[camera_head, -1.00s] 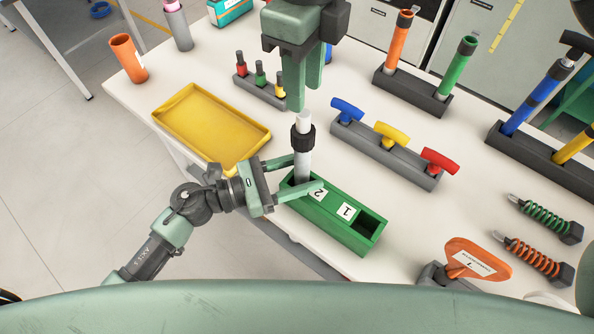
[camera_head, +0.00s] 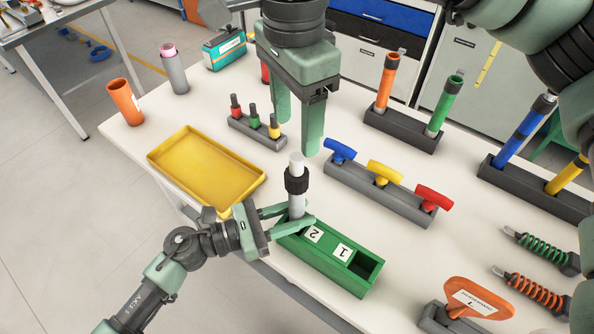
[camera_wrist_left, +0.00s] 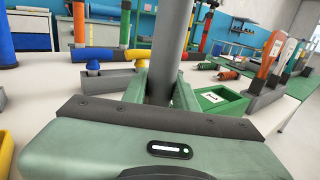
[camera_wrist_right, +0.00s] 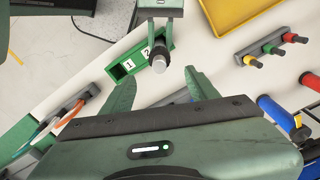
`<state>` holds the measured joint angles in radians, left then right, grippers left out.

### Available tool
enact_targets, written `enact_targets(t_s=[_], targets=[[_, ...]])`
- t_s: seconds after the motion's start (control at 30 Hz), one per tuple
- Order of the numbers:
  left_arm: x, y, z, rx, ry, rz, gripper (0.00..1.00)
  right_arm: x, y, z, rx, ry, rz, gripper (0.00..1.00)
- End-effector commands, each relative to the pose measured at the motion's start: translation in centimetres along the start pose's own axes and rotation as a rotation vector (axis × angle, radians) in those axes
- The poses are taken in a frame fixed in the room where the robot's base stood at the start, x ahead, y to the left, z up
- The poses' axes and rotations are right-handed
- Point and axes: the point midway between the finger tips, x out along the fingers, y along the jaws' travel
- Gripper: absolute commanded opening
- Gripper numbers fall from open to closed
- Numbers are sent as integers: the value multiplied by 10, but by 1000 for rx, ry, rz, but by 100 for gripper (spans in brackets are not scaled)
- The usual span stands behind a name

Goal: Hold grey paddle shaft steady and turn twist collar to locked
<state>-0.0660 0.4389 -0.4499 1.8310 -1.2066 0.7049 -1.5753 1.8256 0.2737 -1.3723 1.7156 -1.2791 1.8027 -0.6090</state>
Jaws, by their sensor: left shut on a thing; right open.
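The grey paddle shaft (camera_head: 296,206) stands upright in the green box (camera_head: 330,268), at the end by the label 2. A black ribbed twist collar (camera_head: 296,180) sits around it just below its pale top. My left gripper (camera_head: 297,215) is shut on the shaft below the collar; the shaft also rises between its fingers in the left wrist view (camera_wrist_left: 170,45). My right gripper (camera_head: 298,138) is open and empty, pointing down, above and apart from the shaft top. In the right wrist view, the shaft top (camera_wrist_right: 159,64) shows ahead, between the fingertips. Any lock mark on the collar is too small to read.
A yellow tray (camera_head: 172,192) lies left of the box. A grey rack with blue, yellow and red handles (camera_head: 385,193) stands to the right. A small rack of coloured pegs (camera_head: 257,131) is behind. An orange paddle piece (camera_head: 478,298) is at front right.

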Motion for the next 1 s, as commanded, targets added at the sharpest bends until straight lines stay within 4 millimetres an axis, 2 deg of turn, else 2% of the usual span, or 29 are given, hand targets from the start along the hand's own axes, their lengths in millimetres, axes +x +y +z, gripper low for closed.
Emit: enact_targets(t_s=[0.1,0.2,0.37,0.47,1.0], targets=[[0,0,0,0,0,0,0,-2,-1,0,-221,-2,2,59],[0,0,0,0,0,0,0,-3,-1,0,-358,-1,4,59],[0,0,0,0,0,0,0,-3,-1,-1,-469,-2,5,59],[0,0,0,0,0,0,0,5,-1,-1,-487,-1,7,59],[0,0,0,0,0,0,0,100,0,-1,-484,-2,7,59]])
